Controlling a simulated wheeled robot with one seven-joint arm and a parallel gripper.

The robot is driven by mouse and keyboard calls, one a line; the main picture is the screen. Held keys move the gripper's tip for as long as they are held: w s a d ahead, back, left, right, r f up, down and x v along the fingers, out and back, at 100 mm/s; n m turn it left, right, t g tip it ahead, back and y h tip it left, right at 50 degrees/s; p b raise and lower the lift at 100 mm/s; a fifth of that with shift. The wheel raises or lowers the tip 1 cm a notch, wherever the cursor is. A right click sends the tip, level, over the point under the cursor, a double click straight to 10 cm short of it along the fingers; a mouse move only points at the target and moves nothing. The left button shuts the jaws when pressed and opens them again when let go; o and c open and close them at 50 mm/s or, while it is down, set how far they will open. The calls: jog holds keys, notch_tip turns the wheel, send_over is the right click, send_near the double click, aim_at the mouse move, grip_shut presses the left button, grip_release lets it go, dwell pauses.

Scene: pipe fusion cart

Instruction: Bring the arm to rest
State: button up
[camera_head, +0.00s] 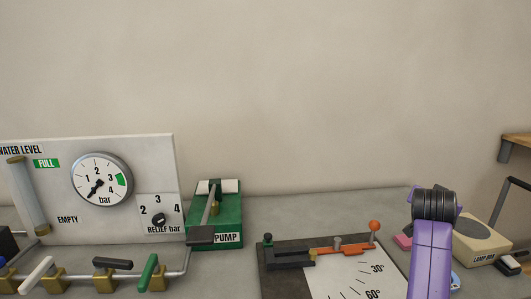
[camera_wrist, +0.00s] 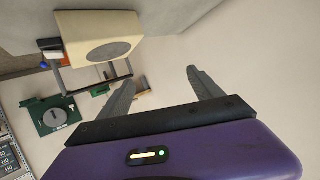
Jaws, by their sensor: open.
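My arm stands at the right of the head view, a purple link with a black ribbed joint at its top. My gripper shows in the wrist view (camera_wrist: 160,88), with two grey fingers spread apart and nothing between them. The gripper is not clearly visible in the head view. The wrist view looks out over a beige box, a green device and a pale wall or floor surface. The fingers appear clear of these things.
A gauge panel (camera_head: 150,160), a green pump (camera_head: 228,222) and a bending plate (camera_head: 340,285) with an orange lever (camera_head: 340,249) stand on the grey bench. A beige lamp box (camera_head: 480,242) is right of my arm; it also shows in the wrist view (camera_wrist: 80,30). A wooden shelf (camera_head: 517,139) juts in at far right.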

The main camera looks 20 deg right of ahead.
jog(key=s+a+f+n+t+y, duration=0.1)
jog(key=s+a+f+n+t, duration=0.2)
jog(key=a, duration=0.6)
jog(key=s+a+f+n+t+y, duration=0.2)
jog(key=s+a+f+n+t, duration=0.2)
jog(key=a, duration=0.6)
jog(key=s+a+f+n+t+y, duration=0.2)
jog(key=s+a+f+n+t, duration=0.1)
jog(key=a, duration=0.6)
jog(key=shift+s+a+f+n+t, duration=0.2)
jog(key=shift+s+n+t, duration=0.2)
jog(key=shift+s+n, duration=0.45)
jog(key=s+a+f+g+y, duration=0.1)
jog(key=s+a+y, duration=0.1)
jog(key=s+a, duration=0.3)
jog(key=s+a+f+n+g+y, duration=0.1)
jog(key=s+a, duration=0.5)
jog(key=s, duration=0.8)
jog(key=s+a+f+n+y, duration=0.1)
jog(key=s+a+f+y, duration=0.2)
jog(key=s+a, duration=0.3)
jog(key=s, duration=0.3)
jog(key=shift+s+a+g+y, duration=0.15)
jog(key=shift+s+g+y, duration=0.15)
jog(key=shift+g, duration=0.1)
